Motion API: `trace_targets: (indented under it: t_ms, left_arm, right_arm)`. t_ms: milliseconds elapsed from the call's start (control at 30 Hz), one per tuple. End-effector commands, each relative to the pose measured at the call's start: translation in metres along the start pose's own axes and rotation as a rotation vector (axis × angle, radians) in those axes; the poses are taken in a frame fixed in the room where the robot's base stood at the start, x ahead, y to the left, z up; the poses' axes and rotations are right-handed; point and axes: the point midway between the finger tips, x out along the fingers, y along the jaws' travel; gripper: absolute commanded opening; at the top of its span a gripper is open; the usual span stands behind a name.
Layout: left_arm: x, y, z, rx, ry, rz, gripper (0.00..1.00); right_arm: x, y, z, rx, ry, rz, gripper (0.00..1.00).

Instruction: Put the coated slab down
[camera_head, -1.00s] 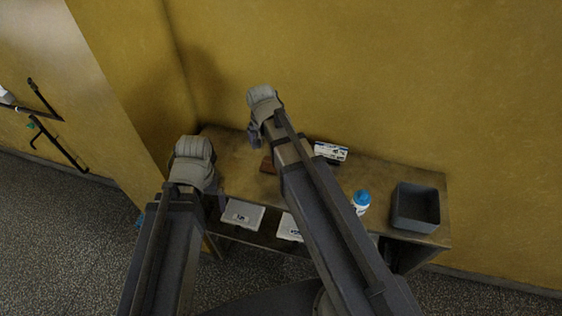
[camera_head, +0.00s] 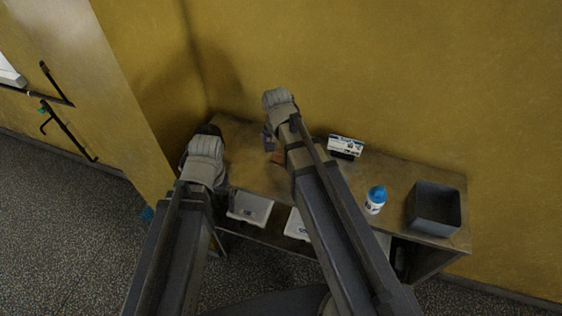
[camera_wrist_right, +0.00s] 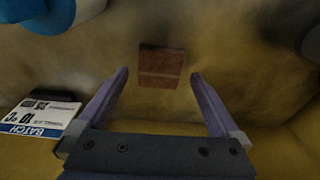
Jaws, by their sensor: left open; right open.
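The coated slab (camera_head: 277,158) is a small brown block lying on the worn bench, partly hidden by my right arm in the head view. In the right wrist view the slab (camera_wrist_right: 162,66) lies flat, with a pale line across it. My right gripper (camera_head: 269,138) is open above the bench beside the slab. In the right wrist view its two fingers (camera_wrist_right: 159,76) are apart, with the slab showing between and beyond the tips, not clasped. My left gripper (camera_head: 212,190) is at the bench's left end, its fingers mostly hidden by its own wrist.
A batch card (camera_head: 345,144) stands at the back of the bench (camera_head: 320,178). A blue-capped white bottle (camera_head: 376,200) and a grey open bin (camera_head: 433,209) stand to the right. White containers (camera_head: 249,208) sit below the front edge. A yellow wall (camera_head: 400,70) is close behind.

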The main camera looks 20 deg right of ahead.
Motion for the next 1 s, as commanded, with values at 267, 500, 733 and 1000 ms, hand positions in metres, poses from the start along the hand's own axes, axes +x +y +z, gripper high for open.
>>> trace_targets:
  t_ms: [267,500,733,1000]
  left_arm:
    - [0.0211,0.002,-0.0013,0.0,0.0,0.0,1.0]
    - [0.0199,0.0019,-0.0012,0.0,0.0,0.0,1.0]
    - [0.0199,0.0019,-0.0012,0.0,0.0,0.0,1.0]
    - [0.0199,0.0019,-0.0012,0.0,0.0,0.0,1.0]
  right_arm:
    - [0.0214,-0.0002,-0.0004,0.0,0.0,0.0,1.0]
    - [0.0202,-0.0001,-0.0004,0.0,0.0,0.0,0.9]
    - [0.0202,-0.0002,-0.0004,0.0,0.0,0.0,0.64]
    - [0.0202,-0.0002,-0.0003,0.0,0.0,0.0,0.34]
